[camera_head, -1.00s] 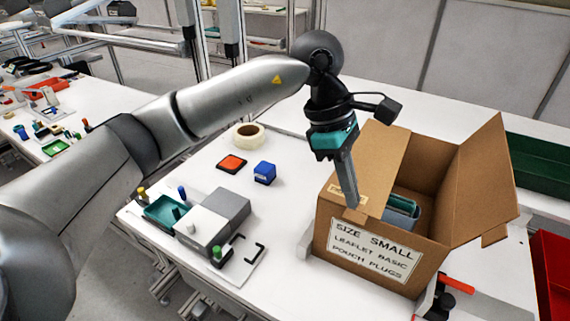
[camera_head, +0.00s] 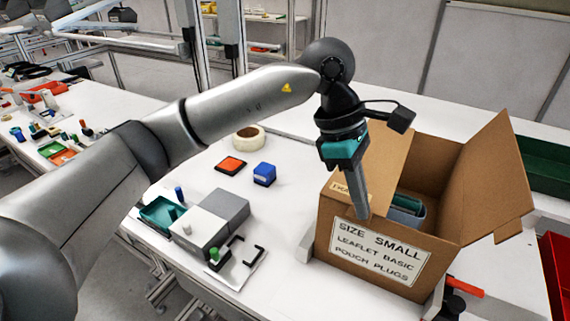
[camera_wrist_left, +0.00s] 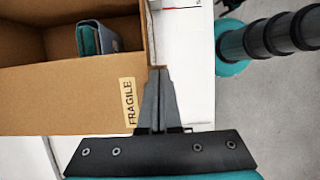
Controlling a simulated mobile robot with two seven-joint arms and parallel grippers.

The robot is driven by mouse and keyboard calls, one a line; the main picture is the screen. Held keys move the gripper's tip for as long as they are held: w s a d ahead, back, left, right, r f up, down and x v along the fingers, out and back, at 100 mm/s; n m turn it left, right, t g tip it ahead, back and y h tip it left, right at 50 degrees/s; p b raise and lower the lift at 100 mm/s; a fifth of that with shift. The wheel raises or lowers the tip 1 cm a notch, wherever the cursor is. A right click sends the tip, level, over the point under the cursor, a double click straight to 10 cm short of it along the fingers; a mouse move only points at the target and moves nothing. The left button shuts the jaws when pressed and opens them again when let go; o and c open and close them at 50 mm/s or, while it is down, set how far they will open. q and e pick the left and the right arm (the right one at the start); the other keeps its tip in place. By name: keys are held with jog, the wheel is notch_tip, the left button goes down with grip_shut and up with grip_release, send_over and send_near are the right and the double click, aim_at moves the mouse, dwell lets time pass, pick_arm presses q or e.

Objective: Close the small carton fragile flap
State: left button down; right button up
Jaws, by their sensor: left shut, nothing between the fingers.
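The small carton (camera_head: 328,235) is a brown cardboard box with a "SIZE SMALL" label (camera_head: 378,252) on its front. Its fragile flap (camera_head: 388,160), on the left side, leans inward partly over the opening. The FRAGILE label (camera_wrist_left: 129,103) shows fully in the left wrist view and is partly covered by my finger in the head view. The right flap (camera_head: 495,180) stands open, tilted outward. My left gripper (camera_head: 361,212) is shut and empty, pointing down at the flap's front end; I cannot tell whether it touches. My right gripper is out of view.
Grey and teal contents (camera_head: 408,207) sit inside the carton. A red-handled tool (camera_head: 462,287) lies at its front right, with green (camera_head: 545,165) and red (camera_head: 557,270) bins beyond. A grey block (camera_head: 212,222), blue box (camera_head: 264,174) and tape roll (camera_head: 248,138) are left.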

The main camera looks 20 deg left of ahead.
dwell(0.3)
pick_arm(q)
jog(key=shift+r+p, duration=0.5)
jog(key=shift+r, duration=0.25)
